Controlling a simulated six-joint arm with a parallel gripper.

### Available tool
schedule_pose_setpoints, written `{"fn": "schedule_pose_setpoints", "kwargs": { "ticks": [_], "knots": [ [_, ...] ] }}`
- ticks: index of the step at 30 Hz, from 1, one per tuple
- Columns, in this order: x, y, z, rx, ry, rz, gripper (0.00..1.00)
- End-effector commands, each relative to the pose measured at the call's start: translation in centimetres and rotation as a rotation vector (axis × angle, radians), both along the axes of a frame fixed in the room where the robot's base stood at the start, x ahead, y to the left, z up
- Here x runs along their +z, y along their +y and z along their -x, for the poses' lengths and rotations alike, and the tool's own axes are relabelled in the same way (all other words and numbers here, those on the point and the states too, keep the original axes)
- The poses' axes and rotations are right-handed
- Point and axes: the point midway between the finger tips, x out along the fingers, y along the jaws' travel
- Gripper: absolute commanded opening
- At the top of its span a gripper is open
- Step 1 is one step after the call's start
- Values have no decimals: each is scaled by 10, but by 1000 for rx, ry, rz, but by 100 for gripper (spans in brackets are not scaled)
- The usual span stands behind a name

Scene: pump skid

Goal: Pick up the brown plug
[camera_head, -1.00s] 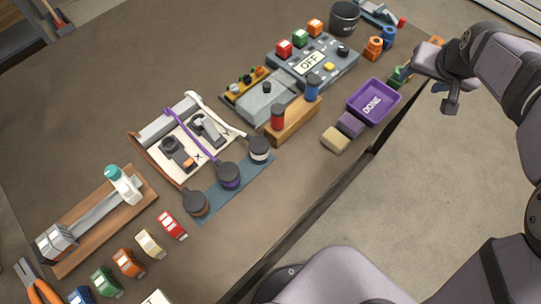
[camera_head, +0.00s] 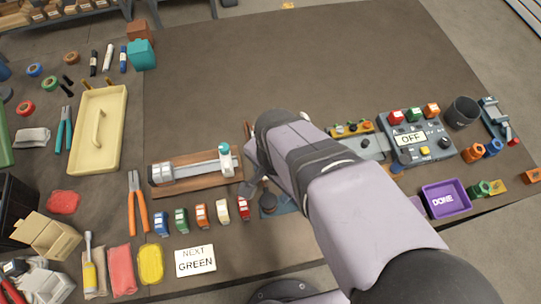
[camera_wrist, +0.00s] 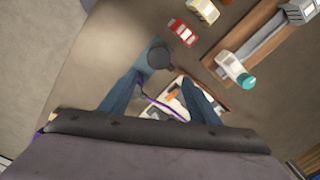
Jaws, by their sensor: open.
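A dark round plug, which looks like the brown plug (camera_wrist: 160,56), stands on the blue mat (camera_wrist: 152,45) in the wrist view, just beyond my fingertips. A purple cable (camera_wrist: 160,105) runs between the fingers. My arm hides the other plugs and most of the mat in the head view.
A red block (camera_wrist: 182,32) stands close to the plug. A white-and-black panel (camera_wrist: 176,98) lies beneath the cable. The table's front edge is close to the mat.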

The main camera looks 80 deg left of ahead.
Motion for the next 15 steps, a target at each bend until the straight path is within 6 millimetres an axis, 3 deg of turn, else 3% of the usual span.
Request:
{"fn": "schedule_pose_setpoints", "kwargs": {
  "ticks": [4,15],
  "knots": [
    [-3,-15,18,18,-4,39,56],
    [-20,-17,19,19,-6,47,56]
  ]
}}
